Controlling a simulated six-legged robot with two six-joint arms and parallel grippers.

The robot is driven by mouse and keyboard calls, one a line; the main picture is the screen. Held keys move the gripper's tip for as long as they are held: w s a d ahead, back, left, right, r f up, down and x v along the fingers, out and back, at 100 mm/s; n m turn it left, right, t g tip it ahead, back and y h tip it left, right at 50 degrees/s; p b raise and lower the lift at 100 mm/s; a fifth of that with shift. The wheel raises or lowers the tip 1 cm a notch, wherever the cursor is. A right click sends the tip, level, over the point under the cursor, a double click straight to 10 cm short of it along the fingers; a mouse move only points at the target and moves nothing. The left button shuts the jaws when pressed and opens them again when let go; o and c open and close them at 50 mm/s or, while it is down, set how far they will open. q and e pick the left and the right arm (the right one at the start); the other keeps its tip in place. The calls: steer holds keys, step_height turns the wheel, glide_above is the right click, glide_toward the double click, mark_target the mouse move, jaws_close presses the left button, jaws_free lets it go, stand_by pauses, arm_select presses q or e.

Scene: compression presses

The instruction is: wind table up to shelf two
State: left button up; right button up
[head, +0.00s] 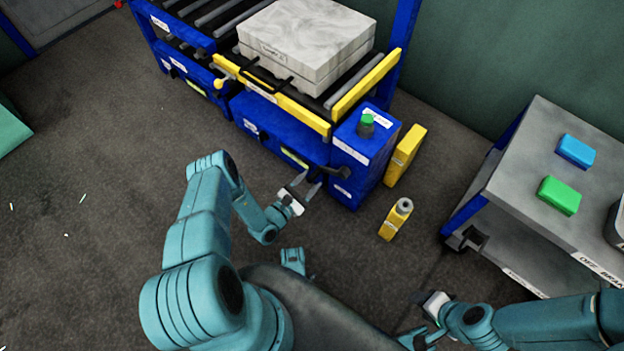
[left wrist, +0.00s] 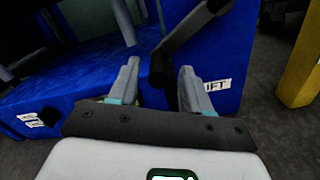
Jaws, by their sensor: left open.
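The blue lift table (head: 283,148) stands at the top middle of the head view, with a pale grey block (head: 305,45) on its rollers. A dark crank (head: 338,172) is on the front of its blue end box (head: 362,150). In the left wrist view the crank (left wrist: 188,35) reaches down beside a label partly reading "IFT", its handle between my fingers in the picture. My left gripper (head: 307,187) is open at the crank; its fingers (left wrist: 160,68) also show in the wrist view. Contact cannot be told. My right gripper (head: 432,312) is low, near my body; its jaws are unclear.
A green button (head: 366,121) tops the box. A grey cart (head: 525,165) with blue and green blocks stands at right. The floor at left is mostly clear.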

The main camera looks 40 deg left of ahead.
arm_select(q)
steer(key=shift+w, duration=1.15)
arm_select(e)
steer(key=shift+w+d+f, duration=0.15)
steer(key=shift+w+f, duration=0.25)
arm_select(q)
jaws_close()
steer(key=shift+a+r+m, duration=0.15)
steer(key=shift+r+m, duration=0.1)
steer(key=shift+m, duration=0.05)
arm_select(e)
steer(key=shift+s+r, duration=0.2)
steer(key=shift+r, duration=0.15)
